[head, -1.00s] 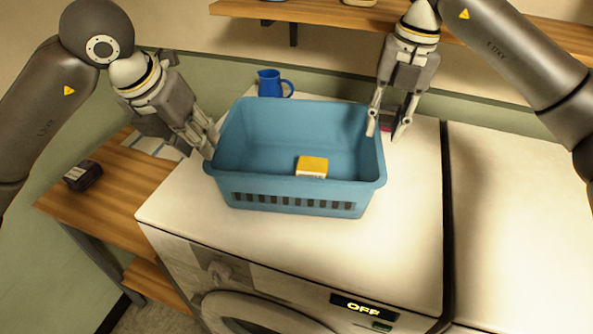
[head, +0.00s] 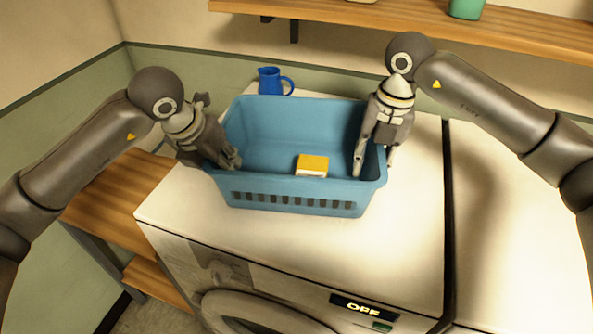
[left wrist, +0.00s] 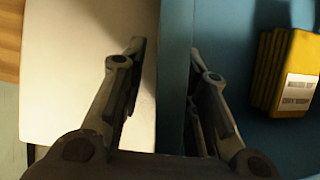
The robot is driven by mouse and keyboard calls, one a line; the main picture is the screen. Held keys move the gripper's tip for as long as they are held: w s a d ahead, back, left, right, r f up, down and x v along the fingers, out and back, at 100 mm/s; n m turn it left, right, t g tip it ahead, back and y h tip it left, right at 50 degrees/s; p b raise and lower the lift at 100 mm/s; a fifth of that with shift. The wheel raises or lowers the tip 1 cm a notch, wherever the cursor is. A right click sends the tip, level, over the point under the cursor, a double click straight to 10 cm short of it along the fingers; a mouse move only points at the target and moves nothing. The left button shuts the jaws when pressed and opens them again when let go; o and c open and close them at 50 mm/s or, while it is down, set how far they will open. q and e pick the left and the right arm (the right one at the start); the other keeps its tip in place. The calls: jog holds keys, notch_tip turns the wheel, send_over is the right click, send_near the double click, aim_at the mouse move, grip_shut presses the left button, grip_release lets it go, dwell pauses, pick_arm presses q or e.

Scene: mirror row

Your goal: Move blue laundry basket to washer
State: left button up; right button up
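The blue laundry basket (head: 295,188) stands upright on a white front-loading machine (head: 300,240) whose display reads OFF. A yellow box (head: 312,165) lies inside it and also shows in the left wrist view (left wrist: 288,70). My left gripper (head: 228,160) is at the basket's left wall. In the left wrist view its open fingers (left wrist: 166,52) straddle the basket rim (left wrist: 175,80), one outside over the white top, one inside. My right gripper (head: 374,162) is open at the right wall, one finger inside the basket and one outside. Neither gripper visibly clamps the wall.
A blue pitcher (head: 270,81) stands behind the basket. A second white machine (head: 520,220) adjoins on the right, its visible top clear. A wooden shelf (head: 400,20) with a green container (head: 466,8) runs above. A wooden table (head: 115,205) is at the left.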

pick_arm(q)
grip_shut()
pick_arm(e)
grip_shut()
pick_arm(q)
jog(key=shift+a, duration=0.1)
pick_arm(e)
jog(key=shift+d, duration=0.1)
